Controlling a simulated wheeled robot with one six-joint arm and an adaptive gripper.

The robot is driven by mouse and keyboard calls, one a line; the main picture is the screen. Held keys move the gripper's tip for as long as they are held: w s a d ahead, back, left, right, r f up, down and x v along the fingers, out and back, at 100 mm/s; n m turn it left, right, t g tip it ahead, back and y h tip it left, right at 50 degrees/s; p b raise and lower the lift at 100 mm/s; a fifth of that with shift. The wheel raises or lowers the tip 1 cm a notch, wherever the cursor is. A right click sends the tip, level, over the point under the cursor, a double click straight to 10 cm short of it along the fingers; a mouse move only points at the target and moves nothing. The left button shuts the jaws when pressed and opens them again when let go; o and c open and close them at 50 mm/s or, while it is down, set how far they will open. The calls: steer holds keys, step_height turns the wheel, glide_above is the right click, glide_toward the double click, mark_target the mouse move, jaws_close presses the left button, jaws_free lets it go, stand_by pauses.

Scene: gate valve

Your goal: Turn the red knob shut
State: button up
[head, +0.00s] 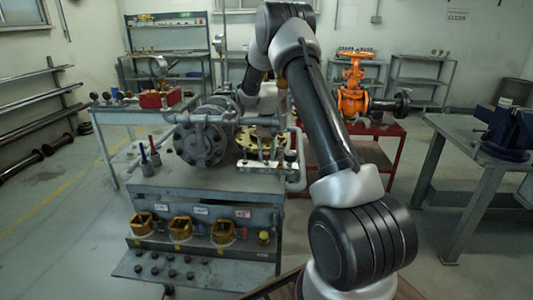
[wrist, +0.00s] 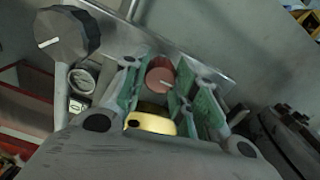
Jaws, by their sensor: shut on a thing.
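A brass-yellow part (wrist: 150,123) sits just below the knob between the fingers. In the head view, my arm reaches to the grey valve assembly (head: 205,137) on the bench. My fingertips and the red knob cannot be made out there.
In the wrist view, a dark grey knob (wrist: 68,32) and a small gauge (wrist: 82,80) lie left of my gripper. In the head view, an orange valve (head: 353,88) stands on a red cart behind, and a vise (head: 507,130) is on the right bench.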

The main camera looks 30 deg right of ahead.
steer(key=shift+r+m, duration=0.1)
steer(key=shift+m, duration=0.2)
steer(key=o, duration=1)
